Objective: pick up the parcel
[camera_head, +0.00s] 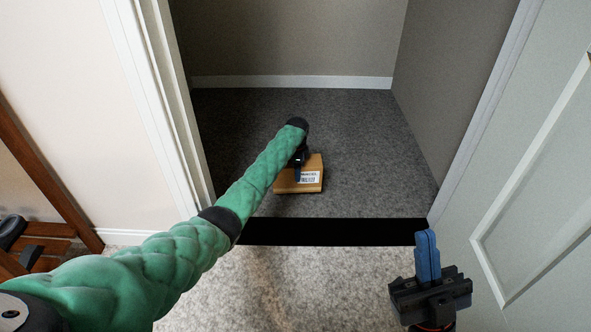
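The parcel (284,185) is a small brown cardboard box with a white printed label on top. It lies on the dark carpet inside the closet, just beyond the black threshold. My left arm, in green padding, reaches in from the left.
The closet doorway has a white frame (172,110) at left and an open pale door (530,190) at right, close to my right gripper. A black threshold strip (335,232) crosses the floor. Brown wooden furniture (45,190) stands at left. The closet carpet (370,140) around the parcel is clear.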

